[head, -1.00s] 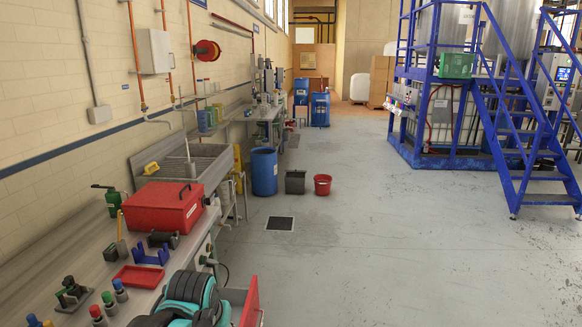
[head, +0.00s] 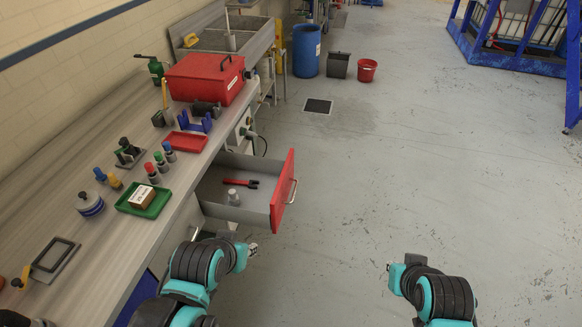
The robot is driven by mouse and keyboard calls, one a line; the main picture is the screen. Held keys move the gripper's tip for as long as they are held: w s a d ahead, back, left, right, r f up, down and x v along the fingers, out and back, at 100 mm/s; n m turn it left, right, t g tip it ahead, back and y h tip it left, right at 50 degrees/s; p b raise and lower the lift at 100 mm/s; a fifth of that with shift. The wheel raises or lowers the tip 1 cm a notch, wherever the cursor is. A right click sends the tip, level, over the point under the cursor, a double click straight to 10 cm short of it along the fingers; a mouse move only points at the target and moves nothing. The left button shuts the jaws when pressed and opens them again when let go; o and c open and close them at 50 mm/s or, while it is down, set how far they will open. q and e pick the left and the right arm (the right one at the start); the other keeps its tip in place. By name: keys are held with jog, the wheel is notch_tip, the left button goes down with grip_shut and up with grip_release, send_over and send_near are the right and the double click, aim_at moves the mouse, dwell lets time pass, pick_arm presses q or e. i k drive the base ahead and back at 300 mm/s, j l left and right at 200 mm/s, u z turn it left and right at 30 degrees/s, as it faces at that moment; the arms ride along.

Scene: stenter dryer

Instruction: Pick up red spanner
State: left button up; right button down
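The red spanner (head: 241,183) lies in the open drawer (head: 215,200) below the workbench, with its dark jaw end to the right. My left gripper (head: 251,248) is in front of the drawer, below and apart from the spanner in the picture. It is small in view and I cannot tell whether its fingers are open. My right arm is at the lower right over open floor; its gripper end (head: 393,268) is too unclear to read, far from the spanner.
A grey cylinder (head: 233,197) stands in the drawer beside the spanner. The drawer's red front (head: 283,190) juts into the aisle. The bench holds a red toolbox (head: 205,80), a red tray (head: 186,141) and a green tray (head: 143,204). Floor to the right is clear.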

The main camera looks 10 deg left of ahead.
aim_at(249, 184)
jog(key=i+j+z, duration=0.4)
jog(key=j, duration=0.25)
jog(key=i+j+z, duration=0.2)
jog(key=j, duration=0.15)
jog(key=k, duration=0.1)
